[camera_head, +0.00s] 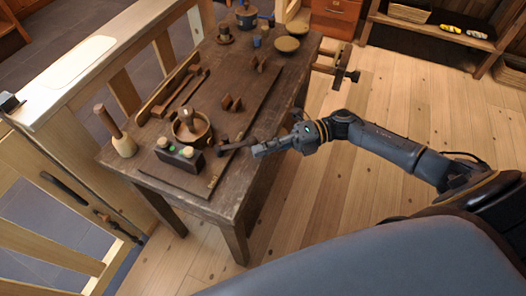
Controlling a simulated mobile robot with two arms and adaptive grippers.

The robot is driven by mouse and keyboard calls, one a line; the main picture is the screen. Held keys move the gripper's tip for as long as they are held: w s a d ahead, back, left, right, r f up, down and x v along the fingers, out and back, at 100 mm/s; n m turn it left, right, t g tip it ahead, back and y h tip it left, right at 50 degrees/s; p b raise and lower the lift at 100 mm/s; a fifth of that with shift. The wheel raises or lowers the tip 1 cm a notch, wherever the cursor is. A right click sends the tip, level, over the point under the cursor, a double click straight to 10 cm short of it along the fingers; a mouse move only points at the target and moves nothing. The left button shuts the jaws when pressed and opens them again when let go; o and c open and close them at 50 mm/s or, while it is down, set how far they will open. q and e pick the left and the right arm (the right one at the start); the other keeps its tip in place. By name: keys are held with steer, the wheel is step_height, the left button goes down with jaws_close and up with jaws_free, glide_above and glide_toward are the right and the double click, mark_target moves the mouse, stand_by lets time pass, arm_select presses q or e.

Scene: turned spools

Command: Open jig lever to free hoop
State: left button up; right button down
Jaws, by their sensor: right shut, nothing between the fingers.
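A round wooden hoop (192,127) sits on the workbench with a small post standing inside it. A dark jig block (179,156) with green and pale round spots is in front of the hoop. A short dark bar, which looks like the jig lever (236,145), extends to the right of the block, toward the bench's right edge. My right gripper (257,151) is shut and empty at the right end of this bar. I cannot tell whether it touches the bar. My left gripper is not in view.
The dark wooden workbench (262,92) carries a mallet (116,134) at left, long wooden tools behind the hoop, and bowls (287,46) at the far end. A vise handle (345,68) sticks out at the right. The plank floor right of the bench is clear.

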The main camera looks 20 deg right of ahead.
steer(key=shift+w+d+r+t, duration=0.2)
steer(key=shift+w+t, duration=0.1)
steer(key=shift+w, duration=0.1)
steer(key=s+d, duration=0.2)
steer(key=d, duration=0.9)
steer(key=shift+s+d+r, duration=0.15)
steer(key=shift+d+r, duration=0.05)
steer(key=shift+d, duration=0.1)
steer(key=shift+a+f, duration=0.1)
